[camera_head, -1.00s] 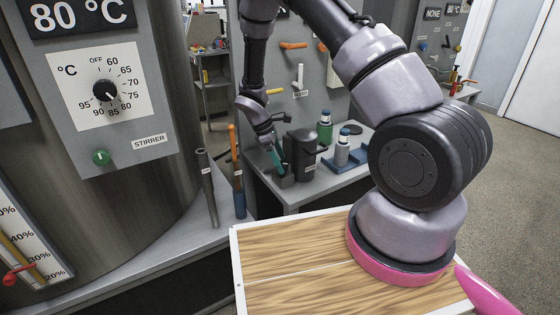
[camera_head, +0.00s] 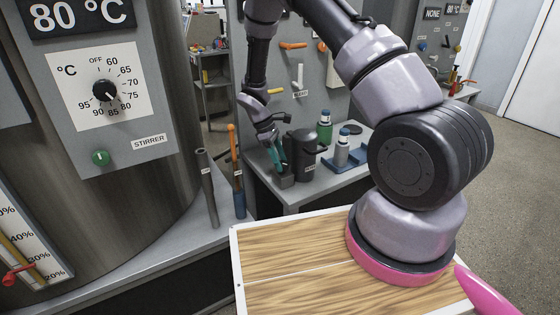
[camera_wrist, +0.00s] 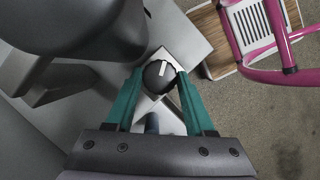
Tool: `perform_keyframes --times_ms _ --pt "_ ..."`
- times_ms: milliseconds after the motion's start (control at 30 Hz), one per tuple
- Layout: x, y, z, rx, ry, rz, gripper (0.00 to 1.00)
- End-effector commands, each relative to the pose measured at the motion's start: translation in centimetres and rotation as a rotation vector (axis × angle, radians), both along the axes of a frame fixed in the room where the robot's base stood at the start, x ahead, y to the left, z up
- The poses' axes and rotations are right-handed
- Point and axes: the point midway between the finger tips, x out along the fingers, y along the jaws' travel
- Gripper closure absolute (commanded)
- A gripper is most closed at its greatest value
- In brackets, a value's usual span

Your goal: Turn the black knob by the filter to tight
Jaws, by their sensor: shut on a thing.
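The black knob (camera_wrist: 158,73) has a white pointer line and sits on a pale square plate (camera_wrist: 180,40) in the wrist view. The line points toward the top of that view. My gripper (camera_wrist: 160,75) has its two teal fingers on both sides of the knob and is shut on it. In the head view my gripper (camera_head: 275,165) reaches down beside a dark canister (camera_head: 302,150), which looks like the filter. A large dark rounded body (camera_wrist: 80,25) fills the wrist view's upper left. The knob is not clearly visible in the head view.
A green-grey bottle (camera_head: 325,128) and a grey-blue bottle (camera_head: 342,150) stand right of the canister. Grey and orange-handled tools (camera_head: 236,170) stand upright at the left. A grey panel with handles (camera_head: 293,45) rises behind. A wooden-topped surface (camera_head: 290,255) lies in front.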

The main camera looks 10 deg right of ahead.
Motion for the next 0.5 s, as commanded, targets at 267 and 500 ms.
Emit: perform_keyframes --times_ms 267,500 --pt "0.27 -0.18 0.02 0.000 -0.002 -0.243 1.00" --pt "0.38 -0.24 0.05 0.002 -0.003 -0.429 1.00"
